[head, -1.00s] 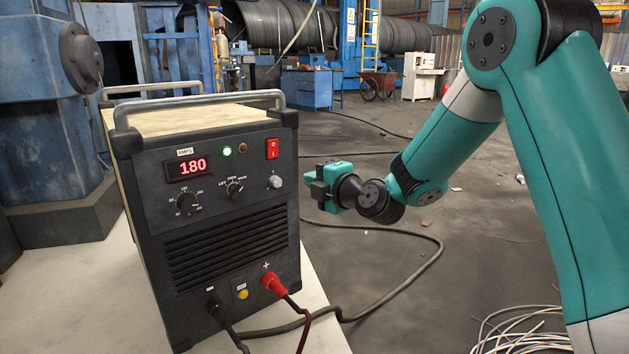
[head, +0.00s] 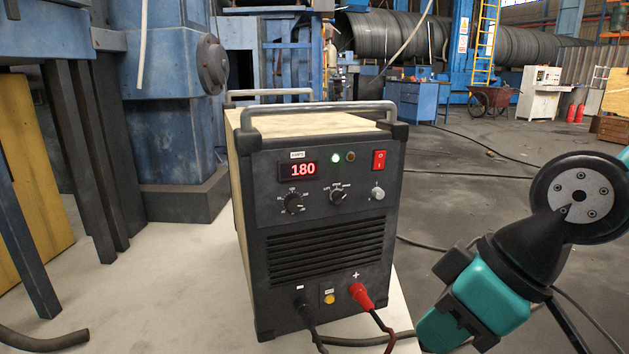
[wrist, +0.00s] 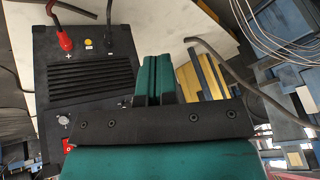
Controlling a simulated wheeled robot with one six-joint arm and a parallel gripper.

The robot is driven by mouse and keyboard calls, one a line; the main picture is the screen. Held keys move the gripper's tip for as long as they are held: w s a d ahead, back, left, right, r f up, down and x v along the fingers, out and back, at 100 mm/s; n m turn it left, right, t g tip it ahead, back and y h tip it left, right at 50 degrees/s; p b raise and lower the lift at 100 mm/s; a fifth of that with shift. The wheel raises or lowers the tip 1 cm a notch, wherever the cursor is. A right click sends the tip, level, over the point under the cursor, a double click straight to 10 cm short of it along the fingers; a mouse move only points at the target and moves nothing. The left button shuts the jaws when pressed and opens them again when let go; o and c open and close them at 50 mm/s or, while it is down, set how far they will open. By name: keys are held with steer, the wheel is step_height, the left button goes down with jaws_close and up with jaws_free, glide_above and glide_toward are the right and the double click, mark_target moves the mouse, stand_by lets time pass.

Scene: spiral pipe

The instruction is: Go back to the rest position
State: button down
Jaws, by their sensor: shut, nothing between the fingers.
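My gripper (head: 441,330) is at the lower right of the head view, apart from the welding machine and to its right. In the wrist view its two teal fingers (wrist: 154,76) are together, with nothing between them. The wrist joint and round flange of my arm show just above it at the right edge of the head view. The black welding machine (head: 324,220) stands upright on a pale table, its display reading 180 and a green light lit. It also appears upside down at the left of the wrist view (wrist: 88,75).
A red plug (head: 362,297) and a black plug sit in the machine's front, their cables running down past the pale table (head: 150,290). A blue column (head: 170,110) stands behind left. A red wheelbarrow (head: 491,98) and blue cabinet are far back. Floor beyond the table is mostly open.

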steer(key=s+d+m+g+h, duration=0.2)
steer(key=s+m, duration=0.1)
steer(key=s, duration=0.3)
step_height(320, 180, up, 34)
steer(key=p, duration=3.4)
steer(key=shift+w+y, duration=0.25)
steer(key=shift+y, duration=0.05)
